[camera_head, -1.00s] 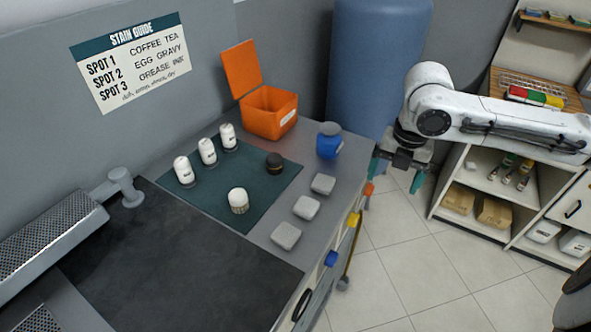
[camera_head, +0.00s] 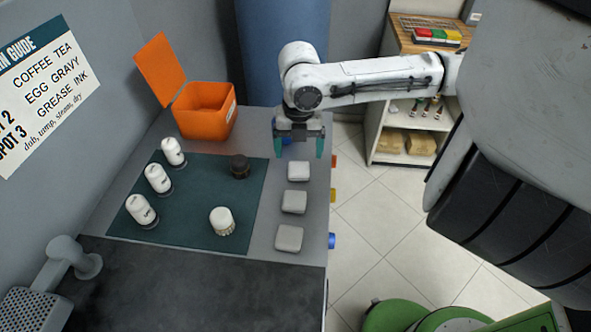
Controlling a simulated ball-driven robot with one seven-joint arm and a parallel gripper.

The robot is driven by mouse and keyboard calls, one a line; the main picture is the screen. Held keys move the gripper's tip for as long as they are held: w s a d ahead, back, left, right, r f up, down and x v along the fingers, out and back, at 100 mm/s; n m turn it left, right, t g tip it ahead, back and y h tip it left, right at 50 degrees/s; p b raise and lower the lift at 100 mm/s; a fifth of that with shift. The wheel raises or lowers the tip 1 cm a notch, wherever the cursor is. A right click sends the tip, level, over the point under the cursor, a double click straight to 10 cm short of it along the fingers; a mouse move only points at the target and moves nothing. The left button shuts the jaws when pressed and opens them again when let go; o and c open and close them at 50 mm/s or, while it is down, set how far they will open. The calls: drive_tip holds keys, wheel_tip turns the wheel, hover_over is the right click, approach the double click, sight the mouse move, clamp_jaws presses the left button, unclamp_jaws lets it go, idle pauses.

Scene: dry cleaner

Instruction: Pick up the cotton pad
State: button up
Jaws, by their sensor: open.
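Three pale, rounded square pads lie in a row on the grey counter, right of the green mat: a far pad (camera_head: 299,171), a middle pad (camera_head: 294,202) and a near pad (camera_head: 289,239). I cannot tell by looks which one is the cotton pad. My gripper (camera_head: 299,149) points down with its two teal fingers apart and nothing between them. It appears just beyond the far pad in the picture, above the counter; its exact height is unclear. A blue jar behind it is mostly hidden.
The green mat (camera_head: 195,236) holds three white bottles (camera_head: 157,179), a dark round pot (camera_head: 240,166) and a white-topped brush (camera_head: 222,220). An open orange bin (camera_head: 205,112) stands behind. The counter's right edge is close to the pads.

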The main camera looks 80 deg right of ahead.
sight(299, 170)
drive_tip(key=shift+a+f+p, duration=0.2)
drive_tip(key=shift+f+p, duration=0.05)
drive_tip(key=shift+f, duration=1.35)
drive_tip(key=shift+a+f+p, duration=0.15)
drive_tip(key=shift+f+p, duration=0.1)
drive_tip(key=shift+f, duration=1.3)
drive_tip(key=c, duration=1.1)
drive_tip(key=shift+r, duration=0.1)
drive_tip(key=shift+r, duration=0.45)
wheel_tip(299, 170, up, 2)
drive_tip(key=shift+s+r, duration=0.15)
drive_tip(key=shift+r, duration=0.05)
drive_tip(key=shift+s+a+r+p, duration=0.1)
drive_tip(key=shift+s+r+p, duration=0.3)
drive_tip(key=shift+s+r, duration=1.55)
drive_tip(key=shift+s+a+r+p, duration=0.1)
drive_tip(key=shift+s+r+p, duration=0.25)
drive_tip(key=shift+s+r, duration=1.6)
drive_tip(key=shift+s+a+r+p, duration=0.1)
drive_tip(key=shift+s+r+p, duration=0.55)
drive_tip(key=shift+s, duration=2.35)
